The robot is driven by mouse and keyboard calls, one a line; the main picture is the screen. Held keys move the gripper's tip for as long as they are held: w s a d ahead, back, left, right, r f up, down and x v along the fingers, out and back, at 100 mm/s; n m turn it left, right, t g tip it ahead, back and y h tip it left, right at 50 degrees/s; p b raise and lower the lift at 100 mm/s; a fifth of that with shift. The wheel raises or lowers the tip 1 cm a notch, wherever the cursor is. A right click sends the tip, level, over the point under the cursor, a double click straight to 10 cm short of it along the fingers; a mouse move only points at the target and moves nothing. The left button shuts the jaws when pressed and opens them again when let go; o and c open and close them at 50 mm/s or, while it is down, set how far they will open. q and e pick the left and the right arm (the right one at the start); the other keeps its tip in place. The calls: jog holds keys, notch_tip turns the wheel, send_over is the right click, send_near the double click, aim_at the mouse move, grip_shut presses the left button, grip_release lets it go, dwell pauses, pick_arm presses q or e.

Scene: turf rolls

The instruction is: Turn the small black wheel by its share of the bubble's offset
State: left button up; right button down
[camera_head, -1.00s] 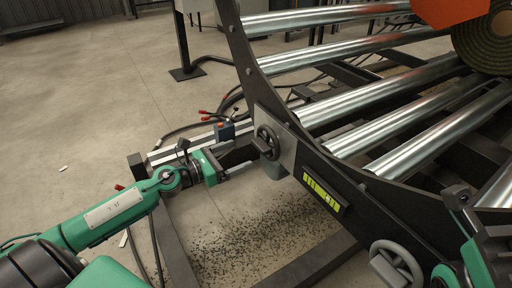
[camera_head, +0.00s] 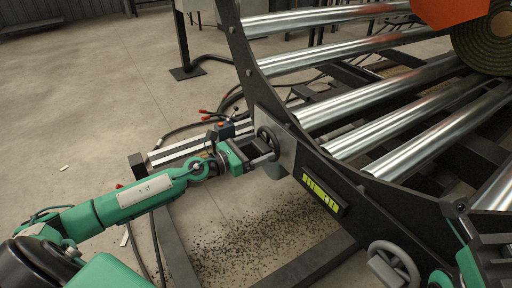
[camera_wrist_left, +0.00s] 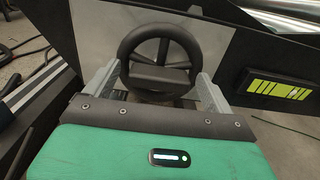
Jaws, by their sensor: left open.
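The small black wheel (camera_head: 265,134), a spoked handwheel, is on a grey plate on the dark side frame; it shows large in the left wrist view (camera_wrist_left: 160,37). My left gripper (camera_head: 268,154) is at the wheel, open. In the left wrist view its two pale fingers (camera_wrist_left: 158,88) stand either side of the wheel's lower rim; I cannot tell whether they touch it. The yellow-green bubble level (camera_head: 322,194) is to the wheel's lower right, also in the left wrist view (camera_wrist_left: 268,88); its bubble is too small to read. My right gripper (camera_head: 482,232) is partly in view at the right edge.
A larger grey handwheel (camera_head: 392,264) is low on the same frame. Shiny rollers (camera_head: 380,100) and a turf roll (camera_head: 485,42) lie beyond the frame. A rail with a small box (camera_head: 224,130) and cables is behind my left gripper. Dark crumbs lie on the floor.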

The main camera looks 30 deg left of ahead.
pick_arm(q)
jog(key=c, duration=1)
jog(key=shift+r+n, duration=0.1)
jog(key=shift+n, duration=0.2)
